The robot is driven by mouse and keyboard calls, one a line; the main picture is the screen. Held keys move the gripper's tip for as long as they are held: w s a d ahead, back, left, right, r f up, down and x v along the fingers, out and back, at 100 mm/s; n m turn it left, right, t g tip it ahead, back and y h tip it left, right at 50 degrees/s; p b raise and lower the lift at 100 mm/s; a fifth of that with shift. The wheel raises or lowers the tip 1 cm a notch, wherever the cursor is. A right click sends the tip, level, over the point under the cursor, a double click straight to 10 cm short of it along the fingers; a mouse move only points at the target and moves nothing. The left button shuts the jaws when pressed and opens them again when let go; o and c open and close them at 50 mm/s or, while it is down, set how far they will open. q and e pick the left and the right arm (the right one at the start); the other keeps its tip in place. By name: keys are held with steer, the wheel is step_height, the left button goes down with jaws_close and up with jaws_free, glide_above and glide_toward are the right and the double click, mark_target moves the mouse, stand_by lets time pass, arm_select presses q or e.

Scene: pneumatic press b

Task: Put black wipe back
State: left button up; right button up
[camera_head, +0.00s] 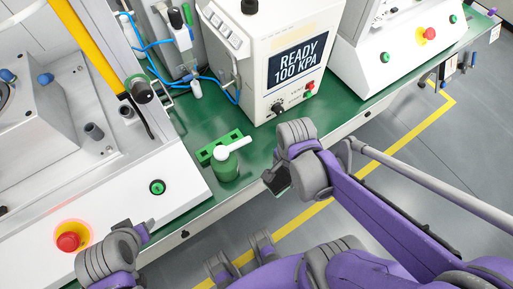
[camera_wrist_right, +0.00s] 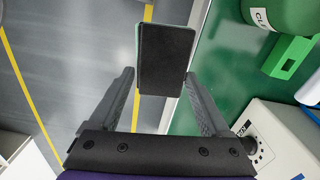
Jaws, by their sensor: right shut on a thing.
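The black wipe (camera_wrist_right: 166,58) is a flat dark pad with a thin pale green edge. It sits between the fingertips of my right gripper (camera_wrist_right: 162,82) in the right wrist view. In the head view the wipe (camera_head: 276,179) shows small and dark at my right gripper (camera_head: 283,174), over the front edge of the green bench. My right gripper is shut on it, with grey floor and green bench beneath. My left gripper (camera_head: 142,232) is low on the left, in front of the white machine; its fingers are too small to judge.
A green container (camera_head: 225,170) with a white top stands on the green bench (camera_head: 262,150), beside a green block (camera_head: 211,152). A white press unit (camera_head: 262,75) reading "READY 100 KPA" stands behind. A white machine with a red button (camera_head: 69,241) fills the left.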

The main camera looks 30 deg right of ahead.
steer(key=w+f, duration=0.1)
steer(key=w, duration=0.8)
steer(key=w+a+f, duration=0.1)
steer(key=w, duration=0.4)
steer(key=shift+w+a+f, duration=0.1)
steer(key=shift+w+f, duration=0.05)
steer(key=shift+f, duration=0.15)
steer(key=shift+w+f+b, duration=0.1)
steer(key=shift+f+b, duration=0.4)
steer(key=shift+f, duration=1.55)
steer(key=o, duration=1.4)
steer(key=shift+o, duration=0.2)
